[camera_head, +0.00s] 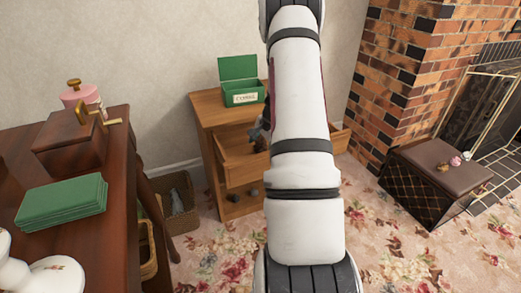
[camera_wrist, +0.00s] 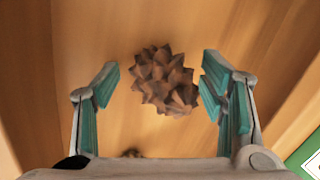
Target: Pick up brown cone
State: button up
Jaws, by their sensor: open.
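The brown cone (camera_wrist: 165,80) lies on the wooden bottom of an open drawer in the wrist view. My gripper (camera_wrist: 158,80) is open, with one teal-padded finger on each side of the cone. The right finger is close to the cone; a wider gap shows on the left. I cannot tell whether the right finger touches it. In the head view my arm hides the cone and most of the gripper, over the open drawer (camera_head: 240,162) of a small wooden cabinet.
A green box (camera_head: 243,84) stands open on the cabinet top. The drawer walls lie close around my gripper. A dark wooden table (camera_head: 120,190) with a green stack (camera_head: 62,200) stands at left. A brown ottoman (camera_head: 425,165) stands at right by the brick fireplace.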

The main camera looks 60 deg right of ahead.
jog(key=c, duration=1)
jog(key=shift+r, duration=0.15)
jog(key=shift+c, duration=0.2)
